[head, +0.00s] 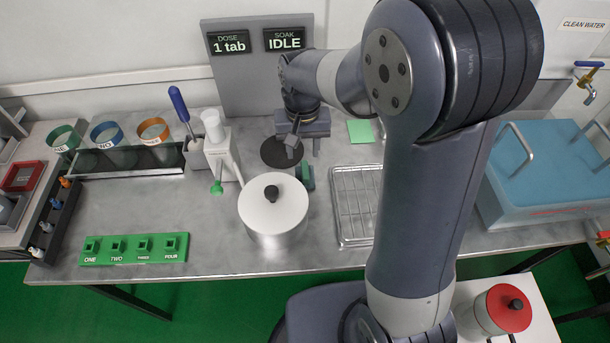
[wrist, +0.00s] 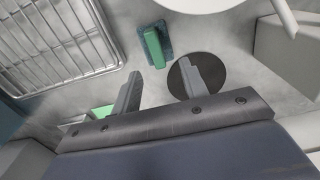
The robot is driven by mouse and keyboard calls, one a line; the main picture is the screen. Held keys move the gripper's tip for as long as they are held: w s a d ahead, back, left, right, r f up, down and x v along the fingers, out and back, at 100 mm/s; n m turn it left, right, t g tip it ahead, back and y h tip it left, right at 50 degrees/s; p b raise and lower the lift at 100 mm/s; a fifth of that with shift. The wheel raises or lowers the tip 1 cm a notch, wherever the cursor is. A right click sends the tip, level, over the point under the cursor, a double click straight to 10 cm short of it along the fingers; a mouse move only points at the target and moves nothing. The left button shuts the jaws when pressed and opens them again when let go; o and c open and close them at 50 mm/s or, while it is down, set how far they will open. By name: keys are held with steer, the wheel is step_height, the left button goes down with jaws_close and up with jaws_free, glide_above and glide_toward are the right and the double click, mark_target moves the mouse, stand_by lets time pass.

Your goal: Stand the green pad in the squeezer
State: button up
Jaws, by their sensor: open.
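My gripper (head: 302,146) is open and empty above the bench, beside the black disc. It also shows in the wrist view (wrist: 160,83), with bare bench between its fingers. A raised green block (wrist: 153,47) sits on a small teal-grey base (wrist: 166,35), ahead of the fingers and apart from them. In the head view the green block (head: 307,177) is just right of the lidded pot. A flat light-green square (head: 360,131) lies on the bench to the gripper's right; one finger partly hides it in the wrist view (wrist: 101,112). I cannot tell for certain which is the pad and which the squeezer.
The silver pot (head: 273,222) and wire rack (head: 354,200) stand close in front of the gripper. A black disc (head: 279,153) lies beside it. A white dispenser (head: 222,155) is to the left, a blue-topped tank (head: 550,165) to the right.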

mark_target(305, 169)
steer(key=shift+s+d+f, duration=0.15)
steer(key=shift+s+f, duration=0.05)
steer(key=shift+f, duration=1.35)
steer(key=shift+s+d+f, duration=0.1)
steer(key=shift+s+f, duration=0.05)
steer(key=shift+f, duration=1.4)
steer(key=shift+c, duration=0.3)
jaws_close()
